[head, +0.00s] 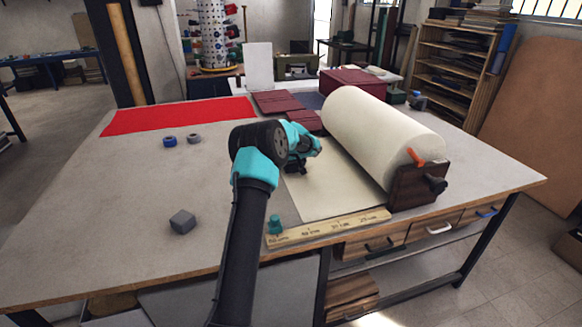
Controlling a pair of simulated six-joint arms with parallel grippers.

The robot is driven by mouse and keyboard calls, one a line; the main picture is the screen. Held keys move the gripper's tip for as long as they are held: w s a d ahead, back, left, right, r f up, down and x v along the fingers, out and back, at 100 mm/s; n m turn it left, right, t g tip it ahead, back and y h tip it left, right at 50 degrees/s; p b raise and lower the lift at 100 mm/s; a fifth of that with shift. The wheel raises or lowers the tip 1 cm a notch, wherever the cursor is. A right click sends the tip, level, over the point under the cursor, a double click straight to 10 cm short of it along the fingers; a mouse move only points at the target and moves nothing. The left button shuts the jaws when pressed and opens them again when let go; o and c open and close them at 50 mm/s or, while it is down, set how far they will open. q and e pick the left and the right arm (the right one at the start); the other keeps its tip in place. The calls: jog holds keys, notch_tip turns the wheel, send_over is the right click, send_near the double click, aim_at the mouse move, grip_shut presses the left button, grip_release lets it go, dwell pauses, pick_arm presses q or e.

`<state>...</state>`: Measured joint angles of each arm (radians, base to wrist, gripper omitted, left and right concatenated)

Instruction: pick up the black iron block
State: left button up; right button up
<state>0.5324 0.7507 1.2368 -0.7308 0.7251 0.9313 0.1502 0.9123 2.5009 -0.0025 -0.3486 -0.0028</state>
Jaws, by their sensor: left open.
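A small dark grey block (182,221) sits on the left part of the table near its front edge. It is the only loose cube that I can make out, and it looks grey more than black. My left gripper (296,168) is open, over the cream cloth to the right of the block and farther back, well apart from it. Its fingertips are small and partly hidden by my own wrist, and I see nothing held in them. My right gripper is not in view.
A big cream roll (378,130) on a wooden stand lies right of my gripper. A wooden ruler (335,226) and a teal knob-like piece (275,224) lie at the front. Red cloth (180,116) and two small rolls (170,141) are behind the block. Table around the block is clear.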

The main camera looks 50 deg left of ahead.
pick_arm(q)
jog(key=shift+c, duration=0.2)
jog(key=c, duration=1.5)
jog(key=shift+r, duration=0.1)
jog(key=shift+c, duration=0.4)
jog(key=shift+r, duration=0.15)
jog(key=shift+r, duration=1.65)
jog(key=s+d, duration=0.3)
jog(key=d, duration=0.1)
jog(key=s+d+r, duration=0.1)
jog(key=s+d, duration=0.6)
jog(key=d, duration=0.1)
jog(key=shift+s+r, duration=0.15)
jog(key=shift+s, duration=0.15)
